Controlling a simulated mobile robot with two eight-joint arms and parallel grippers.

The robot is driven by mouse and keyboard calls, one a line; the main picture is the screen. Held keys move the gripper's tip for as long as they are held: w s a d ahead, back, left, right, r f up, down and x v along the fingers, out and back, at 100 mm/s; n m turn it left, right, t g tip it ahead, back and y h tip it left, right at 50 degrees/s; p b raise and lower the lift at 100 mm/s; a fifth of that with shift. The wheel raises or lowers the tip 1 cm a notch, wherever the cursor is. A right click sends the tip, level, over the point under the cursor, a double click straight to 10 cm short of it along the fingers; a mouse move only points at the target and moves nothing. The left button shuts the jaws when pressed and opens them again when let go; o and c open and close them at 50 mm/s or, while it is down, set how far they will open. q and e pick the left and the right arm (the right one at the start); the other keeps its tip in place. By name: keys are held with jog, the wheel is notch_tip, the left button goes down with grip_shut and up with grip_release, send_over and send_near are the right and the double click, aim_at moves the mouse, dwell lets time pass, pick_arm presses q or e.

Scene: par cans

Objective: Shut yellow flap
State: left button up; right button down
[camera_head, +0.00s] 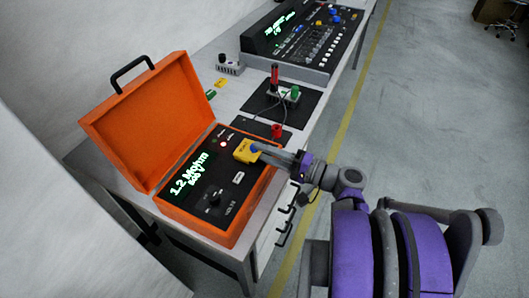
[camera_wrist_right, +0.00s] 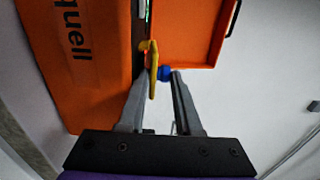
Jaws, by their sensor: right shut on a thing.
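The yellow flap (camera_head: 243,152) is at the right rear of the orange case's (camera_head: 221,222) dark panel, with dark marks on its face. In the right wrist view the flap (camera_wrist_right: 152,68) shows nearly edge-on and stands out from the case. A blue knob (camera_wrist_right: 164,73) sits on the flap, between my right gripper's fingertips (camera_wrist_right: 162,75). My right gripper (camera_head: 262,150) reaches in from the right and is shut on the flap at this knob. The fingers partly hide the knob in the head view. My left gripper is not in view.
The case's orange lid (camera_head: 145,110) stands open at the left, with a black handle. A green-lit display and a black knob (camera_head: 214,197) are on the panel. Black mats with red and green parts (camera_head: 294,93) and a console (camera_head: 300,45) stand farther back.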

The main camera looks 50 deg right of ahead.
jog(key=c, duration=0.8)
grip_release()
jog(key=shift+o, duration=0.2)
